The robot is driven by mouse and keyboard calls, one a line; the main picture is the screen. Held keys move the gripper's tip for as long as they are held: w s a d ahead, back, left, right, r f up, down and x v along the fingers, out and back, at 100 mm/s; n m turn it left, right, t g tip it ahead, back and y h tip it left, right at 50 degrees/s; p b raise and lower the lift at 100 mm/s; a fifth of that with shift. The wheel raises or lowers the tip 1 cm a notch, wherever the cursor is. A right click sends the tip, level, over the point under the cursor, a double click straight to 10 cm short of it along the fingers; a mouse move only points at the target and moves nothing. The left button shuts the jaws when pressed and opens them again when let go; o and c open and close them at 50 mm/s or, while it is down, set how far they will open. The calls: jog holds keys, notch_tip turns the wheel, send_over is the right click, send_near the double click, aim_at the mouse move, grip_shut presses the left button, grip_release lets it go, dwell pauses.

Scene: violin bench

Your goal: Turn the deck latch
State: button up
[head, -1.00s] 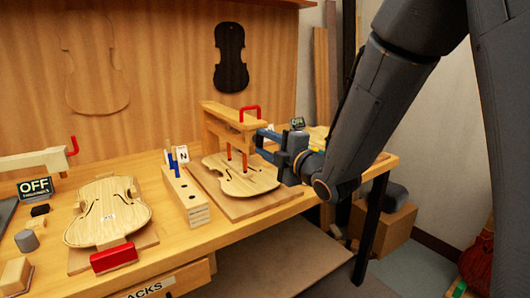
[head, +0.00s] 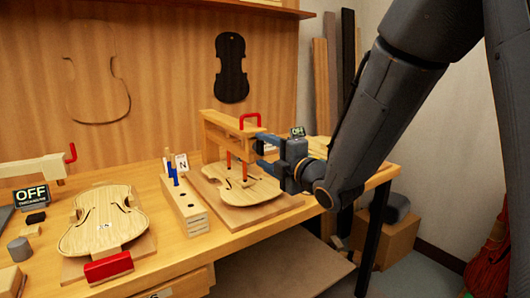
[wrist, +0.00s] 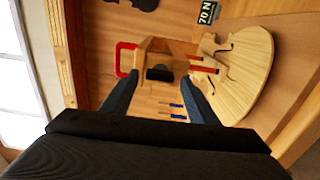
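A wooden clamp frame (head: 222,125) with a red handle (head: 249,119) stands over a pale violin plate (head: 262,190) at the bench's right side. Red-orange posts (head: 229,160) reach down from its beam to the plate. In the wrist view, the beam's end carries a dark block (wrist: 159,74), and the red handle (wrist: 125,60) is beside it. I cannot tell for certain which part is the deck latch. My gripper (head: 268,149) is at the beam's right end. In the wrist view its fingers (wrist: 160,85) are apart on either side of the beam end; contact is unclear.
A slotted wooden block (head: 184,205) with blue pegs stands left of the clamp. A second violin body (head: 102,222) with a red clamp piece lies farther left, near an OFF sign (head: 31,196). Boxes stand on the floor at right.

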jog(key=v, duration=0.7)
jog(key=shift+s+d+b, duration=0.25)
jog(key=shift+s+b, duration=0.1)
jog(key=shift+b, duration=0.05)
jog(key=s+d+f+m+g+h+p, duration=0.2)
jog(key=s+d+f+m+g+h, duration=0.1)
jog(key=d+f+m+h, duration=0.3)
jog(key=s+d+f+m+g+h+p, duration=0.2)
jog(key=s+d+f+m+g+h, duration=0.15)
jog(key=d+f+m, duration=0.45)
jog(key=s+f+m+g+p, duration=0.1)
jog(key=s+m+g, duration=0.7)
jog(key=s, duration=1)
jog(key=m+p, duration=0.1)
jog(key=m, duration=0.2)
jog(key=shift+d+f, duration=0.4)
jog(key=shift+g+h, duration=0.25)
